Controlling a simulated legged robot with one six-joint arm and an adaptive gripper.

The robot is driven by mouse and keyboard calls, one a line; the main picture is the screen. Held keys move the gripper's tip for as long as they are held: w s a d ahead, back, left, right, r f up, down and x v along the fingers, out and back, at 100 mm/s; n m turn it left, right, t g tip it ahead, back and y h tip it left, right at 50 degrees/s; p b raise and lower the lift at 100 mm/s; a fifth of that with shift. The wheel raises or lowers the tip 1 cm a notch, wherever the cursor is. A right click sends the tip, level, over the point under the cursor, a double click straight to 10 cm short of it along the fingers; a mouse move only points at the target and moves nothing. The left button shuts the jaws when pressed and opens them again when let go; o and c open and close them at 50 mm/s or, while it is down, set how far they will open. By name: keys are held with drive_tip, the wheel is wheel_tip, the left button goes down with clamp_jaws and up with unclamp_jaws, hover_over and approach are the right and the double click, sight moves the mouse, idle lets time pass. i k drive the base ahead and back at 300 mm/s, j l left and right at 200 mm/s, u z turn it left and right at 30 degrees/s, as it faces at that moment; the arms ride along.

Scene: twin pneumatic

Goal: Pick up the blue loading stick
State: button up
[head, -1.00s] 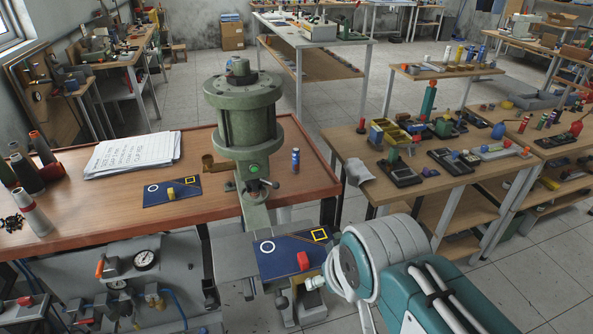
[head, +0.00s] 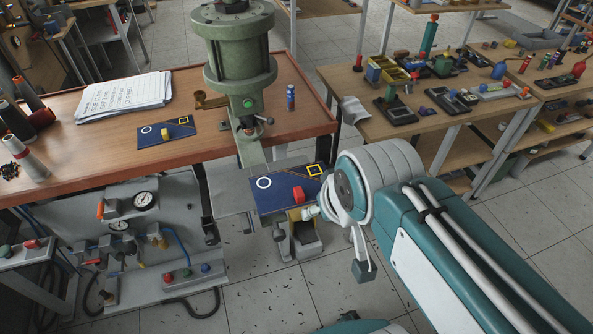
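I cannot pick out a blue loading stick with certainty. A small blue upright cylinder (head: 291,97) with a pale band stands on the wooden bench, just right of the green press. It is the nearest match by colour.
The green press (head: 237,75) stands at the bench (head: 115,155) edge. A second blue board (head: 150,137) lies left. A crowded side table (head: 400,130) stands right.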

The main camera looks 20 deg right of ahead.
sight(290, 89)
drive_tip(key=i+l, duration=1)
